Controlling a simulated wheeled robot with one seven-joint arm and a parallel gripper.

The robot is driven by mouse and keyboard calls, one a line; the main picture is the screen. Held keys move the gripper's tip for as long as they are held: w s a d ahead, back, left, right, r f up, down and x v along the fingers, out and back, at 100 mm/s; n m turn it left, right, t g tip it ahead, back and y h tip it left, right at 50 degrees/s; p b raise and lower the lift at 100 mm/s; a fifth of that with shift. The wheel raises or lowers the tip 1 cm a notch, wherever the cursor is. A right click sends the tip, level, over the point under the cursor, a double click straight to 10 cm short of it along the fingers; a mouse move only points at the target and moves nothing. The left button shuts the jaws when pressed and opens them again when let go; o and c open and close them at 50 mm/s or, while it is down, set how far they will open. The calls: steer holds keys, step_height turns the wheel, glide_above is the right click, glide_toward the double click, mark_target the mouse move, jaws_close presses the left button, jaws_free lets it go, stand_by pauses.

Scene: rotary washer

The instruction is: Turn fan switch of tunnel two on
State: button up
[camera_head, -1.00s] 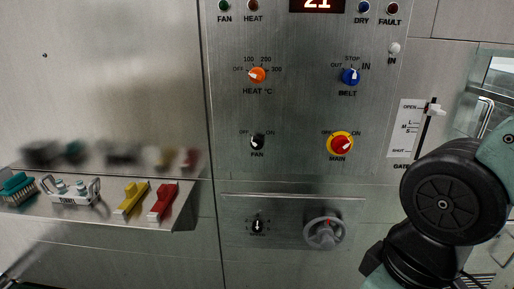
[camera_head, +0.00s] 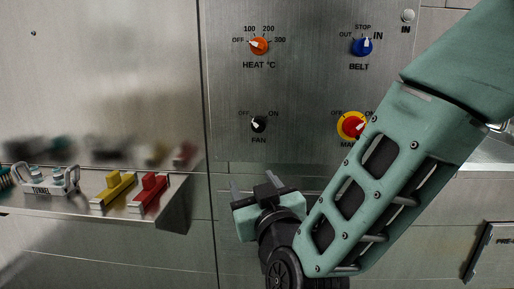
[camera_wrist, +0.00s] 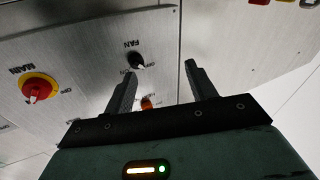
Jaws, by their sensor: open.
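The fan switch (camera_head: 258,125) is a small black knob with a white pointer on the steel panel, marked FAN, with OFF at left and ON at right. Its pointer leans up-left toward OFF. It also shows in the wrist view (camera_wrist: 136,61), upside down, near the tip of the left finger. My gripper (camera_head: 253,187) is open and empty, below the fan switch in the head view, fingers pointing up. In the wrist view its two fingers (camera_wrist: 160,68) stand apart with nothing between them in their grip. No tunnel number is readable on the panel.
The orange heat knob (camera_head: 259,46) is above the fan switch. The red-yellow main knob (camera_head: 351,125) is right of it, partly behind my arm. The blue belt knob (camera_head: 362,47) is upper right. A shelf (camera_head: 172,215) at left holds yellow and red blocks.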

steer(key=d+f+m+t+h+b, duration=0.1)
steer(key=t+h+b, duration=0.1)
steer(key=t, duration=0.1)
steer(key=m+t+h+p, duration=0.1)
steer(key=t+h+p, duration=0.1)
glide_toward(259, 129)
steer(key=x, duration=0.9)
steer(key=shift+w+r, duration=0.1)
steer(key=c, duration=1)
